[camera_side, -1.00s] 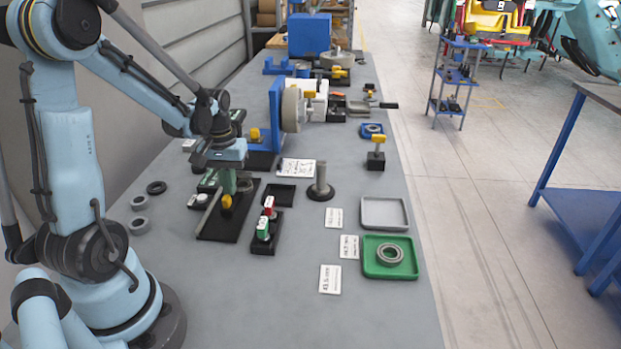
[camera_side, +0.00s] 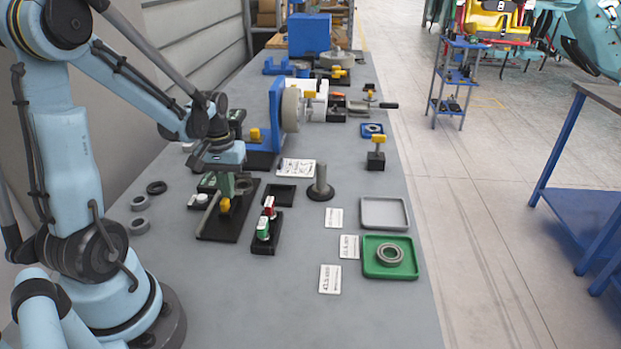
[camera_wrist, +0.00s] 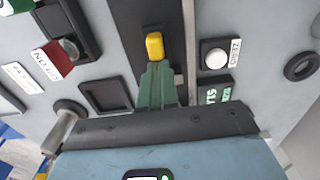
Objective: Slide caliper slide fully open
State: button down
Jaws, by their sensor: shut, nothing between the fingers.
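The caliper lies on a black base plate (camera_side: 238,227), with a grey metal bar along it. Its yellow slide knob (camera_side: 225,206) stands toward the near end of the bar in the side view. The knob also shows in the wrist view (camera_wrist: 155,45). My gripper (camera_side: 226,190) points down over the caliper, its green fingers shut and empty. In the wrist view, the fingertips (camera_wrist: 157,66) are right beside the knob and appear to touch it. The fingers hide part of the bar. A small green digit display (camera_wrist: 214,93) is partly covered by my wrist.
A white ZERO button (camera_wrist: 216,58) sits beside the bar. A go/no-go gauge block (camera_side: 266,232) stands close to the right of the caliper. A dark square tray (camera_side: 279,195) and a grey post (camera_side: 320,182) are farther right. Dark and grey rings (camera_side: 138,203) lie left.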

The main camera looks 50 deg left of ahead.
jog(key=shift+s+d, duration=0.15)
jog(key=shift+d, duration=0.05)
jog(key=shift+r, duration=0.1)
jog(key=shift+w+a+r, duration=0.1)
jog(key=shift+a+r, duration=0.05)
jog(key=shift+r, duration=0.8)
jog(key=shift+w+a+r, duration=0.1)
jog(key=shift+r, duration=0.85)
jog(key=w+d+r+m+t, duration=0.1)
jog(key=d+r+m+t, duration=0.2)
jog(key=d, duration=0.6)
jog(key=d+r+m+t, duration=0.3)
jog(key=d+m, duration=0.3)
jog(key=d, duration=0.4)
jog(key=shift+w+t, duration=0.35)
jog(key=shift+t, duration=0.25)
jog(key=shift+a, duration=0.1)
